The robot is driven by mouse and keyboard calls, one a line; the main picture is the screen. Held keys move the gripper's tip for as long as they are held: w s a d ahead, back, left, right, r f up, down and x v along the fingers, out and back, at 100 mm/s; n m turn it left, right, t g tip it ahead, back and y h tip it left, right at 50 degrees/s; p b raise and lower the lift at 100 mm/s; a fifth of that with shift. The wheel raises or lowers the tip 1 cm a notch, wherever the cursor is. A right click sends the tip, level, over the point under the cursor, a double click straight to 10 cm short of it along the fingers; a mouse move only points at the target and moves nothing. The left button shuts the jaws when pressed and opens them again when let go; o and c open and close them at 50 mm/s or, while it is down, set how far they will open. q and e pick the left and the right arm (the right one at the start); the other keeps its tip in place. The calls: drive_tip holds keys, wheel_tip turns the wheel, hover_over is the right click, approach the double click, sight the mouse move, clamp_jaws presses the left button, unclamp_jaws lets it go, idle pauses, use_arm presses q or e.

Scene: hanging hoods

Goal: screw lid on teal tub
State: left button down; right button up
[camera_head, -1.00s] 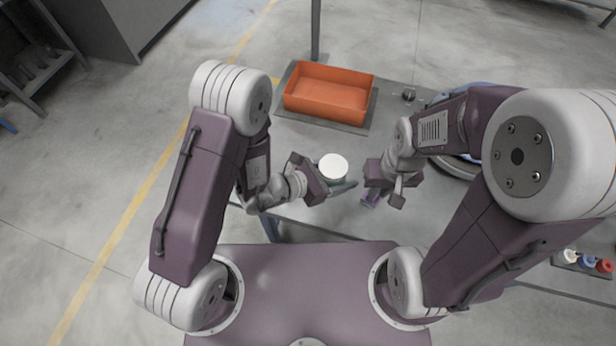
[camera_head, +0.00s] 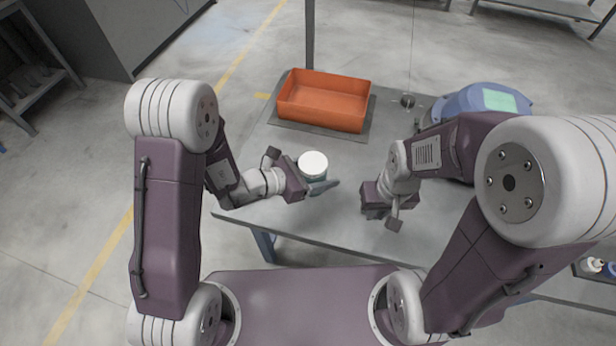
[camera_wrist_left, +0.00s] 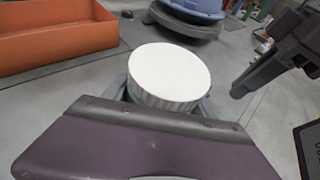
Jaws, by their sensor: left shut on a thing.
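The teal tub (camera_head: 316,181) stands upright at the table's near side, mostly hidden under a wide white ribbed lid (camera_head: 313,163). The lid sits level on top and also shows in the left wrist view (camera_wrist_left: 170,72); I cannot tell how tightly it is seated. My left gripper (camera_head: 322,187) is shut on the tub from the left, below the lid, with a finger reaching past it to the right. My right gripper (camera_head: 374,200) is apart from the tub, to its right. Its fingertips are too hidden to tell whether it is open.
An orange bin (camera_head: 324,103) stands on a dark mat at the back of the grey table (camera_head: 285,145). A blue rounded object with a green panel (camera_head: 500,101) is at the back right. Bare tabletop lies between the tub and the bin.

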use_arm(q)
drive_tip(key=w+a+f, duration=0.1)
drive_tip(key=w, duration=0.1)
drive_tip(key=w+a+f, duration=0.2)
drive_tip(key=shift+w+a, duration=0.1)
drive_tip(key=shift+a, duration=0.05)
drive_tip(key=shift+f, duration=0.15)
drive_tip(key=shift+f, duration=1.9)
drive_tip(key=shift+f, duration=0.2)
drive_tip(key=shift+c, duration=1.5)
unclamp_jaws()
